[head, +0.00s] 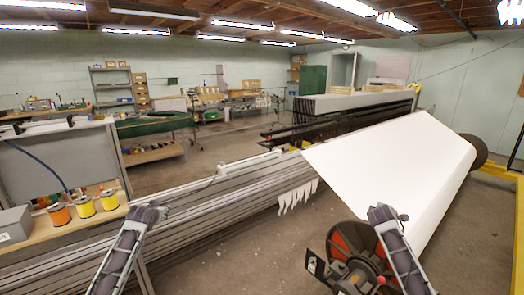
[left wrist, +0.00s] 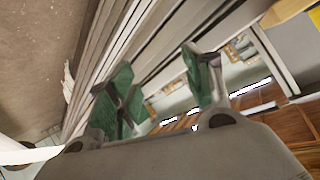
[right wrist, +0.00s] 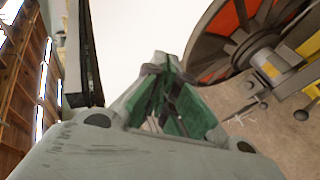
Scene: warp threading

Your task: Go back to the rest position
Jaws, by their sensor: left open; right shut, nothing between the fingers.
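My left gripper (head: 153,212) is at the end of the left arm, which rises from the bottom in the head view in front of the long grey slats. In the left wrist view its two green-padded fingers (left wrist: 160,88) stand wide apart with nothing between them. My right arm rises at the lower right in the head view, in front of the white sheet and the reel; its gripper is hard to make out there. In the right wrist view the right gripper's green-padded fingertips (right wrist: 164,65) meet, with nothing held. Both grippers appear clear of other things.
Long grey slats (head: 225,205) cross in front. The white sheet (head: 395,165) slopes down at right, with a red-and-black reel (head: 345,240) below it. Orange (head: 59,214) and yellow (head: 84,206) spools stand on the wooden shelf at left, beside a grey box (head: 14,226).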

